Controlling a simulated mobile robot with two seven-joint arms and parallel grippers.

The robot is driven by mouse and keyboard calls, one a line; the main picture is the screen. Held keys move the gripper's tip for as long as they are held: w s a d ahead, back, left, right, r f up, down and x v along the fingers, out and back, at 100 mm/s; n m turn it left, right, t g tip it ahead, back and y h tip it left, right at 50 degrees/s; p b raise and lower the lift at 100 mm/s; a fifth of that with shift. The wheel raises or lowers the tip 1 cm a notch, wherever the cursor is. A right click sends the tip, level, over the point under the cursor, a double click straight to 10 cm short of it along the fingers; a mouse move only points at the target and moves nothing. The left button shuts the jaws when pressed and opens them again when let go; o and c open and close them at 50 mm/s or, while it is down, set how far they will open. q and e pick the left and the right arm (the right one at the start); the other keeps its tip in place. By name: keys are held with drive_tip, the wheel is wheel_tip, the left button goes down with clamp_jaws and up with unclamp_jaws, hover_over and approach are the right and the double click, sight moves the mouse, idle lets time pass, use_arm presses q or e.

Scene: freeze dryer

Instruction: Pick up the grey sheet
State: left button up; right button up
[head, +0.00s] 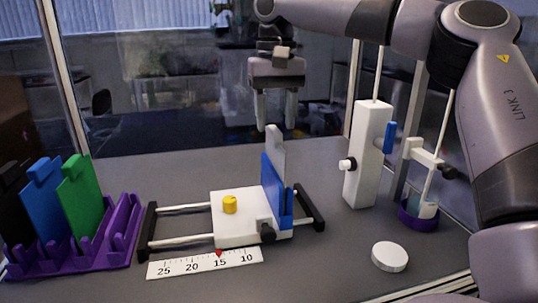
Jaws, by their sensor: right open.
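The grey sheet (276,152) stands upright behind the blue plate (271,187) on the white sliding carriage (238,215). Its narrower top tab sticks up above the blue plate, and its lower part is mostly hidden. My right gripper (276,124) comes down from above with its fingers pointing down. It is open and empty. Its fingertips are close to the top of the grey sheet; I cannot tell whether they are around it or behind it. My left gripper is not in view.
A purple rack (118,235) at the left holds black, blue and green sheets. A ruler strip (205,263) lies in front of the carriage. A white post (367,155), a purple-based holder (418,219) and a white round cap (389,256) are at the right. Glass walls enclose the bench.

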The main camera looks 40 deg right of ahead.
sight(275, 148)
drive_tip(key=shift+w+d, duration=0.1)
drive_tip(key=shift+w, duration=0.05)
drive_tip(key=shift+w+f, duration=0.1)
drive_tip(key=shift+f, duration=0.1)
wheel_tip(275, 148, down, 7)
drive_tip(key=shift+r, duration=0.2)
clamp_jaws()
